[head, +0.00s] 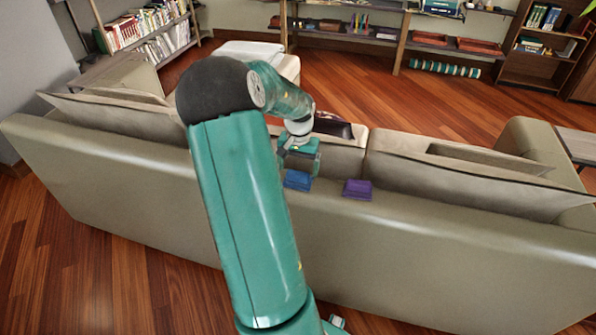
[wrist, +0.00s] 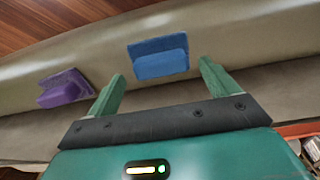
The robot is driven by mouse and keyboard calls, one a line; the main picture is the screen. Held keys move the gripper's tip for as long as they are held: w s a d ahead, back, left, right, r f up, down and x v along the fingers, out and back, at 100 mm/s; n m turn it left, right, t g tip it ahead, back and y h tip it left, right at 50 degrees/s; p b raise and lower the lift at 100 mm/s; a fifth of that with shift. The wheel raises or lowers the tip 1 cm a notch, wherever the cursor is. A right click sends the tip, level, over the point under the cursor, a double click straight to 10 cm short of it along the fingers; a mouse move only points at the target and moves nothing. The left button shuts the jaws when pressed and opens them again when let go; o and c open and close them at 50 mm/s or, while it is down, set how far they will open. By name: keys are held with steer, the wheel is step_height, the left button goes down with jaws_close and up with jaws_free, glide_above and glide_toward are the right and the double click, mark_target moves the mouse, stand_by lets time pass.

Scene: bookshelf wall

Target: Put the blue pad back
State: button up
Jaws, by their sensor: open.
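The blue pad (head: 298,180) rests on top of the sofa's backrest (head: 420,235), near its middle. In the wrist view the blue pad (wrist: 160,57) lies just beyond my two fingertips, apart from them. A purple pad (head: 357,189) sits on the same backrest, to the right of the blue one in the head view. The purple pad (wrist: 64,88) shows to the left in the wrist view. My gripper (head: 300,165) is above the backrest by the blue pad. In the wrist view my gripper (wrist: 160,72) is open with nothing between its fingers.
The beige sofa stands across the view with cushions (head: 470,180) behind the backrest. Shelves with books (head: 155,30) and trays (head: 478,46) line the far wall. Wooden floor (head: 350,75) is clear between sofa and shelves. A teal-striped roll (head: 445,69) lies by the far shelves.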

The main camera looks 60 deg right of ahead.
mark_target(299, 173)
step_height(299, 173, up, 10)
steer(key=w+a+r+n+t, duration=0.1)
steer(key=w+a+r+n, duration=0.2)
steer(key=a, duration=0.5)
steer(key=w+a+r+n+t, duration=0.1)
steer(key=w+a+r+n, duration=0.2)
steer(key=a, duration=0.6)
steer(key=w+a+r+n+t, duration=0.1)
steer(key=w+a+r, duration=0.1)
steer(key=w+a, duration=0.45)
steer(key=s+a+r+n+t, duration=0.1)
steer(key=s+a+n, duration=0.3)
steer(key=a, duration=0.8)
steer(key=s+a+r+n+t, duration=0.1)
steer(key=s+a+n, duration=0.3)
steer(key=a, duration=0.9)
steer(key=shift+s+a+r+n, duration=0.3)
steer(key=shift+r+n, duration=0.2)
steer(key=shift+n, duration=0.1)
steer(key=c, duration=1.1)
steer(key=shift+a, duration=0.15)
